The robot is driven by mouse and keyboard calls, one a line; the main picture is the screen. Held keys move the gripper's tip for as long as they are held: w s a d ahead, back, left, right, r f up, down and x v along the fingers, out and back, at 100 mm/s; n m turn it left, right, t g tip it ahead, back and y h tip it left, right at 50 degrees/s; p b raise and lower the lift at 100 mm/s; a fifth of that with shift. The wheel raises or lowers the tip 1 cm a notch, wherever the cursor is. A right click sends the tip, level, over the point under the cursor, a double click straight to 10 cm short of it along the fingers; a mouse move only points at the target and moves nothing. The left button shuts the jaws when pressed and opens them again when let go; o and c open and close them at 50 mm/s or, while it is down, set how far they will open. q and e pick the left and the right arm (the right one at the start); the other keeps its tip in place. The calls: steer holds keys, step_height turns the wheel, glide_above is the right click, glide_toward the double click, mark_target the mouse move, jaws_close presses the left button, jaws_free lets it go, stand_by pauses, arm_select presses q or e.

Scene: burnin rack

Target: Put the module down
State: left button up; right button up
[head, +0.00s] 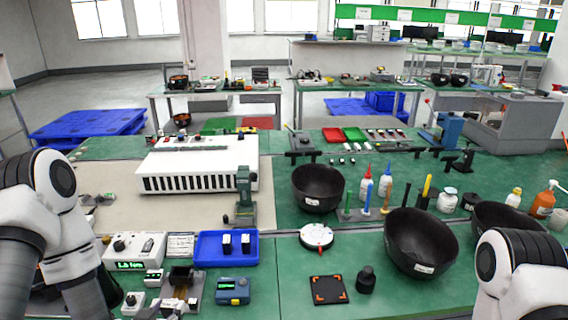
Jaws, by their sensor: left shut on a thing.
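My left arm comes in at the left edge and bends down to the bottom left. Dark parts of my left gripper (110,287) show beside the forearm, low in the view. It is shut on a module, but the fingertips and the held module are not clear behind the arm. Two dark modules with white labels (236,243) stand in the blue tray (212,262). A grey fixture with a dark block (181,276) is right of my left forearm. My right arm shows at the lower right; its gripper is out of view.
A white slotted rack (197,165) stands behind the tray. A white meter (132,250) and a blue-grey device (232,290) flank the fixture. Black bowls (420,243), a round white device (316,236) and a dark orange-marked pad (328,290) are to the right.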

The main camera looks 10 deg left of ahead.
arm_select(q)
steer(key=w+d+f+h, duration=0.1)
steer(key=w+d, duration=0.1)
steer(key=d, duration=0.5)
steer(key=w+d+f+m, duration=0.1)
steer(key=w+d, duration=0.1)
steer(key=d, duration=0.4)
steer(key=shift+d+f+m+h, duration=0.3)
steer(key=shift+d+h, duration=0.05)
steer(key=shift+h, duration=0.05)
